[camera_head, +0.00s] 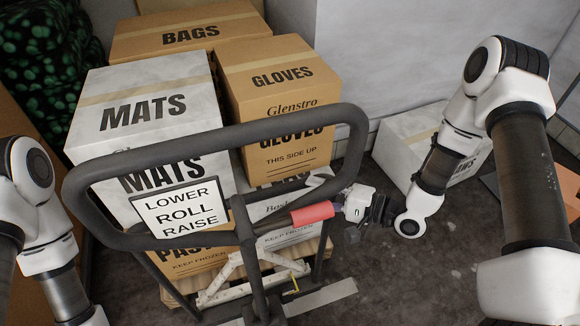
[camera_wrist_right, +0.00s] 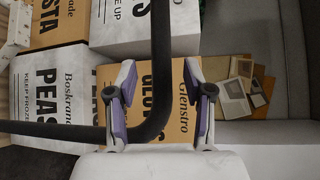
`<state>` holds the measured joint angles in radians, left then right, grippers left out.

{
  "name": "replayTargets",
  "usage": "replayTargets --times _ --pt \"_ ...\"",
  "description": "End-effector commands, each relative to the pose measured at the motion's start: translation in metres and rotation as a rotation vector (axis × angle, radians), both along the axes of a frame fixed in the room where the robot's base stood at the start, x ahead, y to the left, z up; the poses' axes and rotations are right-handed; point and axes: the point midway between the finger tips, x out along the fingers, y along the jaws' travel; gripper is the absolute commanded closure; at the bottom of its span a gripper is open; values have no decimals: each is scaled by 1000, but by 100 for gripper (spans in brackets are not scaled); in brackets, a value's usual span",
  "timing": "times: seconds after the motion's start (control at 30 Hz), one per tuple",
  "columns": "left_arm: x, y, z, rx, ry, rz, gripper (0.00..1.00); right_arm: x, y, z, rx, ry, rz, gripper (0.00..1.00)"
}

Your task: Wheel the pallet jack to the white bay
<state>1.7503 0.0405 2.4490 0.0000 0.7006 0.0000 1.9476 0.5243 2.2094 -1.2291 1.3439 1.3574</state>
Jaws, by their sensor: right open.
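The pallet jack's dark looped handle (camera_head: 215,137) stands upright in the middle of the head view, with a LOWER ROLL RAISE sign (camera_head: 181,213) and a red grip (camera_head: 312,214) on its right side. Stacked boxes, including a white MATS box (camera_head: 140,110) and a brown GLOVES box (camera_head: 275,80), stand beyond it. My right gripper (camera_head: 368,209) is open, just right of the red grip. In the right wrist view the handle's dark tube (camera_wrist_right: 160,65) shows between the open fingers (camera_wrist_right: 160,105); contact cannot be told. My left arm shows at the left edge, but its gripper does not.
A white box (camera_head: 405,148) stands on the floor at the right, by the pale wall (camera_head: 390,50). Dark netted goods with green spots (camera_head: 40,60) fill the upper left. Grey floor (camera_head: 400,275) is open at the lower right. A pale strip (camera_head: 320,298) lies on it.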

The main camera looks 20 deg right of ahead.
Motion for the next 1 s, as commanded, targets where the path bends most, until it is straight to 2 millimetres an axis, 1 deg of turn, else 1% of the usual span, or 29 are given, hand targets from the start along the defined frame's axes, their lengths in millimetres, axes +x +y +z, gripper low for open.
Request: replayTargets --times 0.03,0.17,0.3,0.4,0.53,0.73,0.77,0.8,0.87,0.9,1.0 --pt "-1 0 -2 0 2 0 48 3 4 -3 -2 0 4 48" --pt "-1 0 -1 0 3 -1 48 15 19 -6 -2 -2 8 48" --pt "-1 0 3 0 2 0 48 32 38 -9 -2 -2 6 48" --pt "-1 0 5 0 2 0 48 43 48 -10 -2 -1 4 48" --pt "-1 0 6 0 2 0 48 49 53 -12 1 -2 1 48" --pt "-1 0 6 0 2 -1 48 49 53 -12 1 -1 0 48" --pt "-1 0 6 0 2 -1 48 49 53 -12 1 -1 0 59" --pt "-1 0 6 0 2 -1 48 49 53 -12 1 -1 0 73" --pt "-1 0 6 0 2 0 48 49 53 -12 1 -1 0 94" --pt "-1 0 6 0 2 -1 48 49 53 -12 0 -1 0 100" --pt "-1 0 6 0 2 -1 48 49 53 -12 0 -1 0 100"
